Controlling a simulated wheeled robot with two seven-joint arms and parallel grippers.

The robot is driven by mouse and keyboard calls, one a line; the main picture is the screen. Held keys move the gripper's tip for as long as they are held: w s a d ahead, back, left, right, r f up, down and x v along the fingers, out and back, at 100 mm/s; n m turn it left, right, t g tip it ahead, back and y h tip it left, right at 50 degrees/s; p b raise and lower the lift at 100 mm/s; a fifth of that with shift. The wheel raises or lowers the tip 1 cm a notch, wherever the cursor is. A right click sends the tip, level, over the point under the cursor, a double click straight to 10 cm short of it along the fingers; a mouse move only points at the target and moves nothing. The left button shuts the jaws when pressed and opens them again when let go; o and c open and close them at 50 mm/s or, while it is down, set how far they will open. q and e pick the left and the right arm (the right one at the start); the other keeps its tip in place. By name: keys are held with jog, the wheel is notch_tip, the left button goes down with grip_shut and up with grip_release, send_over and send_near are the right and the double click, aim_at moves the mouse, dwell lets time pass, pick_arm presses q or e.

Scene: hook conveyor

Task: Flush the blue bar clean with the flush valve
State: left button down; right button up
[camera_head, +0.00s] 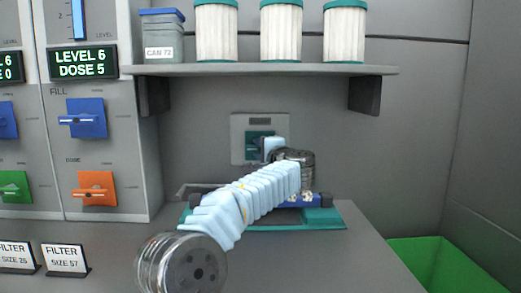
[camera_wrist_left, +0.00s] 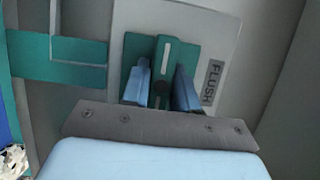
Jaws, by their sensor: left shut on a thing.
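In the left wrist view the teal handle (camera_wrist_left: 163,55) has a pale stripe and stands beside a FLUSH label (camera_wrist_left: 212,82). My left gripper (camera_wrist_left: 162,88) has its two blue fingers on either side of the handle, shut on it. The blue bar (camera_head: 326,200) lies on a teal tray (camera_head: 325,218) below, with whitish bits on it, partly hidden by my left arm. A sliver of blue and whitish bits shows at the wrist view's left edge. My right gripper is out of view.
A shelf (camera_head: 260,70) above holds filters (camera_head: 281,35) and a blue-lidded can (camera_head: 165,38). A dispenser panel with blue (camera_head: 88,120), orange (camera_head: 97,188) and green knobs stands at left. A green bin (camera_head: 430,262) is at lower right.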

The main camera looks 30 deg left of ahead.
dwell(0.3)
pick_arm(q)
jog(key=n+h, duration=0.1)
jog(key=n, duration=0.1)
jog(key=shift+n, duration=0.4)
jog(key=n+h, duration=0.2)
jog(key=n, duration=0.1)
jog(key=shift+n+g, duration=0.3)
jog(key=shift+g, duration=0.1)
jog(key=shift+n+h+b, duration=0.35)
jog(key=shift+n+h, duration=0.45)
jog(key=shift+n, duration=0.4)
jog(key=shift+f+n+t+h+b, duration=0.15)
jog(key=shift+n+t+h, duration=0.2)
jog(key=shift+n, duration=0.3)
jog(key=shift+r+n+t+h+b, duration=0.1)
jog(key=shift+n+t+h+b, duration=0.05)
jog(key=shift+n+h, duration=0.4)
jog(key=shift+n, duration=0.3)
jog(key=c, duration=1)
grip_release()
jog(key=shift+o, duration=0.2)
